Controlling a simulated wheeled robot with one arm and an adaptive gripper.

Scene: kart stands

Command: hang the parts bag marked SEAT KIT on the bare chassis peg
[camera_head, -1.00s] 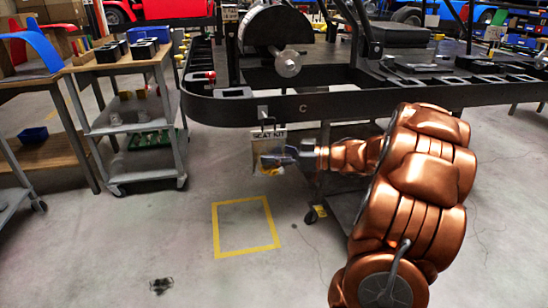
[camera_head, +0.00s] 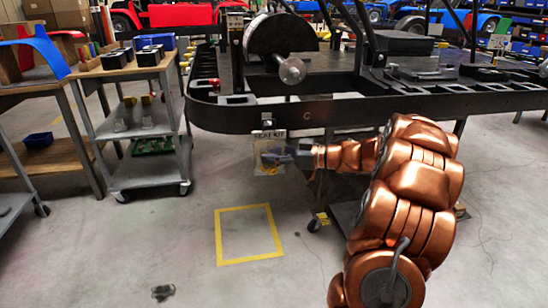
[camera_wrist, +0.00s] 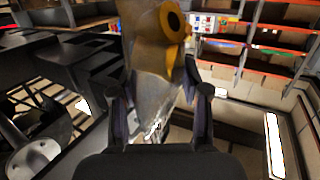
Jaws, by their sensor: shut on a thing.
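The clear parts bag marked SEAT KIT (camera_head: 268,160) hangs upright in front of the dark chassis frame (camera_head: 350,108), its label at the top. My gripper (camera_head: 284,155) is shut on the bag from the right. In the wrist view the cloudy bag (camera_wrist: 150,85) stands between my two fingers (camera_wrist: 158,110), with a yellow ringed part near its top. The chassis peg (camera_head: 267,121), a small light fitting on the frame's lower rail beside the letter C, is just above the bag's top edge. I cannot tell whether the bag's loop is around the peg.
A wooden-topped trolley (camera_head: 130,66) with black bins stands left of the chassis. A yellow floor square (camera_head: 218,240) lies on open floor below. A low wheeled stand (camera_head: 345,215) is beneath the chassis, behind my arm. Shelving (camera_wrist: 275,45) shows in the wrist view.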

